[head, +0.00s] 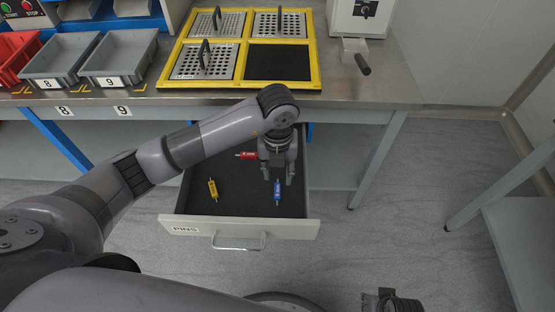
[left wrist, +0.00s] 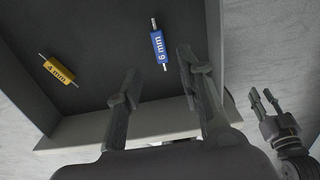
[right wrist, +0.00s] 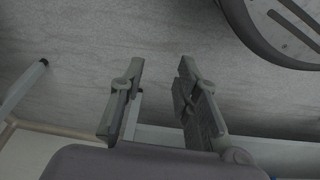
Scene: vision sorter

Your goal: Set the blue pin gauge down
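The blue pin gauge (head: 277,191) lies in the open drawer (head: 240,228) labelled PINS, near its front right. In the left wrist view the blue gauge (left wrist: 159,46) reads "6 mm" and lies flat on the dark drawer floor, apart from the fingers. My left gripper (head: 278,178) is over the drawer just behind the blue gauge. Its fingers (left wrist: 158,75) are spread with nothing between them. A yellow pin gauge (head: 213,189) marked "4 mm" and a red one (head: 247,155) also lie in the drawer. My right gripper (right wrist: 158,75) is open and empty over the floor, away from the drawer.
Above the drawer is the workbench (head: 390,88). It holds a yellow frame (head: 240,86) with perforated plates and one dark bare square, grey bins (head: 122,58) and a device with a handle (head: 358,55). Another table (head: 530,225) stands at the right.

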